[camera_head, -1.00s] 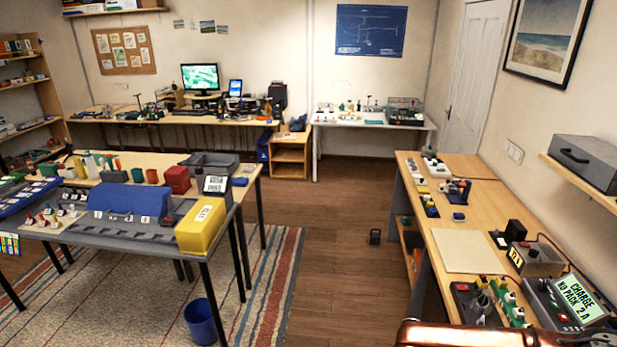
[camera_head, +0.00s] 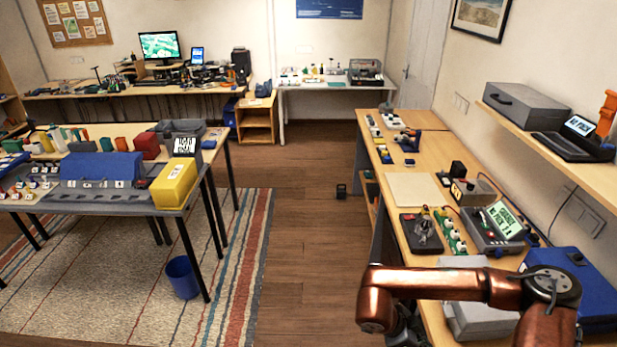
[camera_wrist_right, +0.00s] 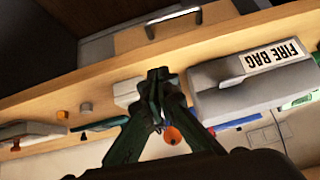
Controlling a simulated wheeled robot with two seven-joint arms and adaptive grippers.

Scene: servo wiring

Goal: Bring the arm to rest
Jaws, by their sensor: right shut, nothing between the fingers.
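My copper right arm (camera_head: 450,285) comes in at the lower right of the head view, bent over the front part of the right-hand bench (camera_head: 385,255). Its gripper is mostly hidden below the forearm there. In the right wrist view my right gripper (camera_wrist_right: 158,75) has its dark fingers together, with nothing between the tips. A wooden surface shows beyond the fingertips. My left arm and gripper are in neither view.
A blue case (camera_head: 570,265) and a grey box (camera_head: 480,315) stand close to my right arm. A charger (camera_head: 495,230) sits farther along the bench. A shelf (camera_head: 550,130) holds a laptop (camera_head: 575,140). A grey FIRE BAG (camera_wrist_right: 240,85) lies near the fingers.

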